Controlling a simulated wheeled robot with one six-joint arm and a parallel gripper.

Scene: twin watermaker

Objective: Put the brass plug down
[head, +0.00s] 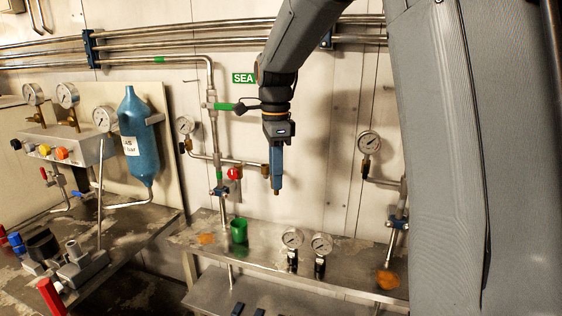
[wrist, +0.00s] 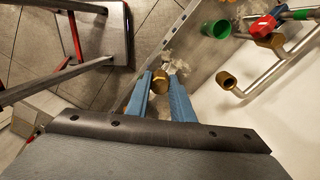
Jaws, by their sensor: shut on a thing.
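My gripper (head: 276,187) hangs pointing down in front of the wall, above the metal bench (head: 345,276). Its two blue fingers (wrist: 160,88) are shut on the brass plug (wrist: 160,79), which shows between the fingertips in the wrist view. In the head view only a small brass end of the plug (head: 276,192) shows below the fingers. The plug is held in the air, clear of the bench.
A green cup (head: 239,230) stands on the bench, left of my gripper. Two loose gauges (head: 292,240) (head: 321,244) stand at the bench's middle. A brass pipe end (head: 265,170) is close left of my fingers. Orange patches lie on the bench.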

